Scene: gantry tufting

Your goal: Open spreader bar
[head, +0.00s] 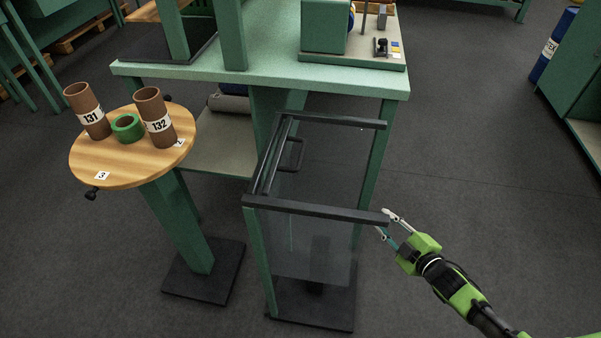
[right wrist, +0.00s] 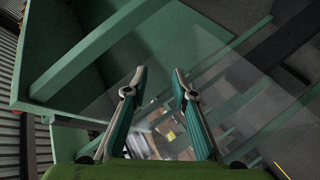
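A green stand (head: 254,245) carries a dark bar frame with a clear panel (head: 325,165). The near dark bar (head: 315,209) runs across the front, and a far dark bar (head: 335,120) runs parallel behind it. Dark side rails with a small loop handle (head: 291,155) join them at the left. I cannot tell which bar is the spreader bar. My right gripper (head: 382,221) is at the right end of the near bar, fingers apart; I cannot tell if it touches. In the right wrist view its fingers (right wrist: 159,72) are open with clear panel beyond. My left gripper is out of view.
A round wooden table (head: 130,165) with brown tubes marked 131 (head: 83,103) and 132 (head: 151,103) and a green tape roll (head: 127,128) stands at the left. A green workbench (head: 270,75) is behind the frame. The floor (head: 480,180) at the right is clear.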

